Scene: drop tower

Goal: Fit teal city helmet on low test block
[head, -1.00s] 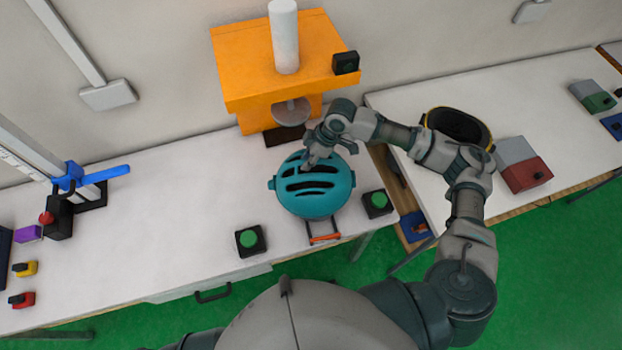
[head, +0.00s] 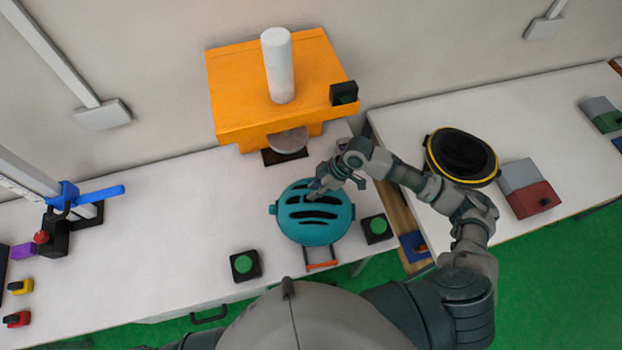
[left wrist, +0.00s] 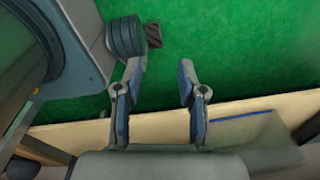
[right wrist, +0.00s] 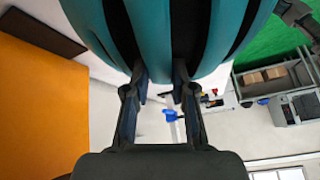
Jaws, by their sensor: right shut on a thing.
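The teal helmet (head: 316,229) sits at the front of the white bench, between two green buttons, vents facing up. My right gripper (head: 318,190) is at its upper side, fingers in a vent slot. In the right wrist view the fingers (right wrist: 160,80) are shut on the teal helmet shell (right wrist: 150,25), which fills the top of the picture. I cannot make out the low test block; what lies under the helmet is hidden. My left gripper (left wrist: 160,75) is open and empty in the left wrist view, above a bench edge and green floor.
An orange press (head: 240,95) with a white column stands behind the helmet. Green buttons (head: 244,264) (head: 377,226) flank it, and an orange-red frame (head: 321,265) is in front. A black-and-yellow bowl-like thing (head: 485,180) is on the right bench.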

